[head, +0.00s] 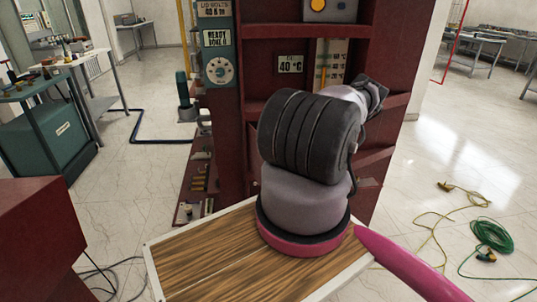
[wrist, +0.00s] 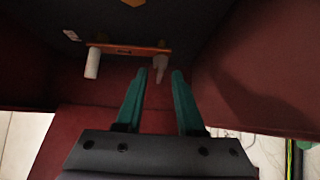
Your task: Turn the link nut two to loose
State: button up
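In the wrist view, my gripper (wrist: 160,73) has two teal fingers standing apart with a clear gap. A copper-orange bar (wrist: 128,49) lies ahead of the fingertips inside a dark recess. A white cylinder (wrist: 92,63) hangs at the bar's left end. A pale grey piece (wrist: 160,67) hangs near its right end and appears between the fingertips; I cannot tell whether they touch it. No nut can be clearly made out as link nut two. In the head view my gripper is hidden behind my arm and the dark red cabinet.
Dark red walls (wrist: 262,65) flank the recess in the wrist view. In the head view, the cabinet (head: 393,150) stands just beyond my arm. A green cable coil (head: 491,235) and a yellow cable (head: 437,222) lie on the floor at right. A teal bench (head: 50,140) stands at left.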

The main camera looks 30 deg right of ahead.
jog(key=shift+x, duration=0.8)
grip_shut()
